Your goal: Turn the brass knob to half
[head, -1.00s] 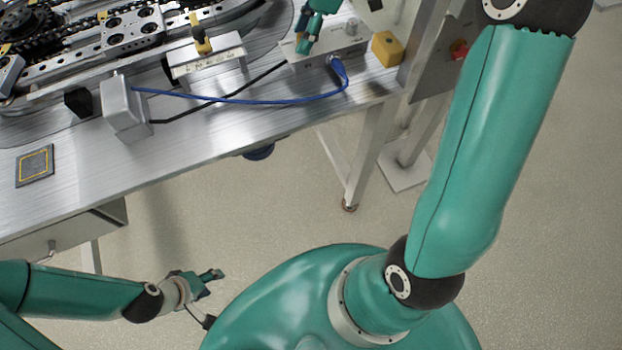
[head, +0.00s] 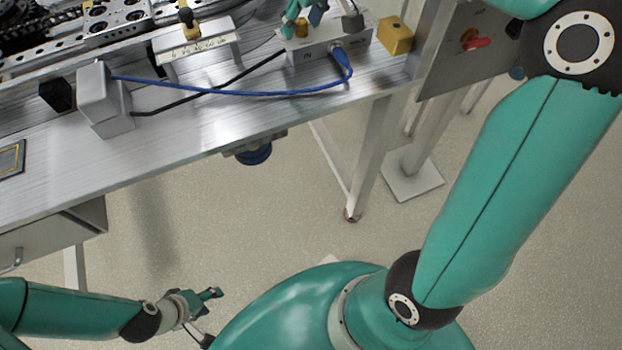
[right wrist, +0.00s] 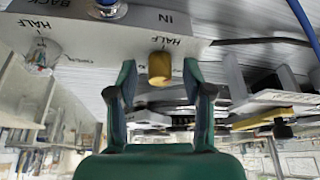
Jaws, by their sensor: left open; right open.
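The brass knob (right wrist: 159,68) sticks out from a grey box beside the word HALF in the right wrist view. My right gripper (right wrist: 160,80) is open, one finger on either side of the knob; I cannot tell whether they touch it. A second, clear knob (right wrist: 42,56) sits on the same box, also near a HALF label. My left gripper (head: 211,296) is open and empty, low over the floor, away from the bench.
A blue cable (head: 240,94) runs from the box to a grey block (head: 103,98) on the bench. A yellow block (head: 395,36) stands right of the box. Left of the box is a labelled unit (head: 198,48) with a yellow-black lever. A panel with a red handle (head: 478,43) is at right.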

